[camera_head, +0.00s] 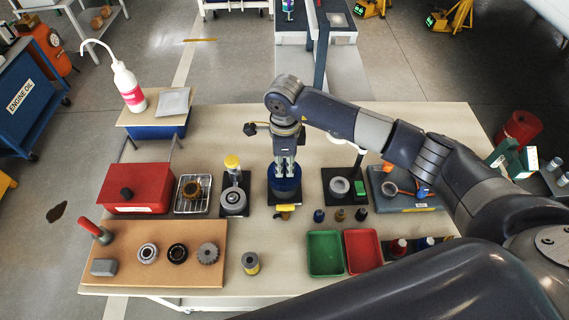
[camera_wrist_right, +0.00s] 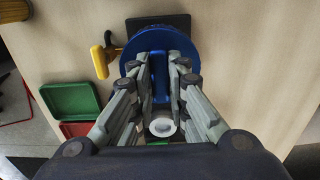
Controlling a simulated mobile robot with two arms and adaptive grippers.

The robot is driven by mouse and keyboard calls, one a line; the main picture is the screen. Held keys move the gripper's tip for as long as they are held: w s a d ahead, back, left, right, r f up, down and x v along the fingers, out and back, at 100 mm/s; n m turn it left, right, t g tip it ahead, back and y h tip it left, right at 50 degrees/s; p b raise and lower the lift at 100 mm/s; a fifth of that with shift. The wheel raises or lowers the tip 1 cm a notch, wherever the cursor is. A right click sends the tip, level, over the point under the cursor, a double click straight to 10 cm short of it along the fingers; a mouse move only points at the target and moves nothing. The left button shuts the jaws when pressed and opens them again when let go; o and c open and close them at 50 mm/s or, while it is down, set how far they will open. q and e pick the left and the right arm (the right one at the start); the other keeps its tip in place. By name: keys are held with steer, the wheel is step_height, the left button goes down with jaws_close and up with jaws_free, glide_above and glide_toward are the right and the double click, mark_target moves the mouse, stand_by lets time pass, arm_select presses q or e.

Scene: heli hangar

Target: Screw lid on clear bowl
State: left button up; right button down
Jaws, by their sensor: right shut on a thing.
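My right gripper (camera_head: 286,172) points straight down over the worktable in the head view. In the right wrist view its fingers (camera_wrist_right: 161,75) are shut on the raised bar of a round blue lid (camera_wrist_right: 132,60). The blue lid (camera_head: 287,188) also shows in the head view, over a dark square base (camera_head: 272,200). The clear bowl cannot be made out; the lid and fingers cover that spot. Whether the lid is seated or threaded cannot be told. A yellow handle (camera_head: 286,208) sticks out at the front of the base. My left gripper is not in view.
A dark stand with a grey cup (camera_head: 233,202) stands left of the lid, another stand (camera_head: 340,186) right. A red box (camera_head: 137,187) stands left.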

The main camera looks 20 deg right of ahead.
steer(key=c, duration=1.5)
jaws_free()
steer(key=shift+r, duration=0.1)
jaws_close()
steer(key=shift+m, duration=1.7)
steer(key=shift+m, duration=0.9)
steer(key=shift+m+p, duration=0.3)
steer(key=shift+m, duration=0.6)
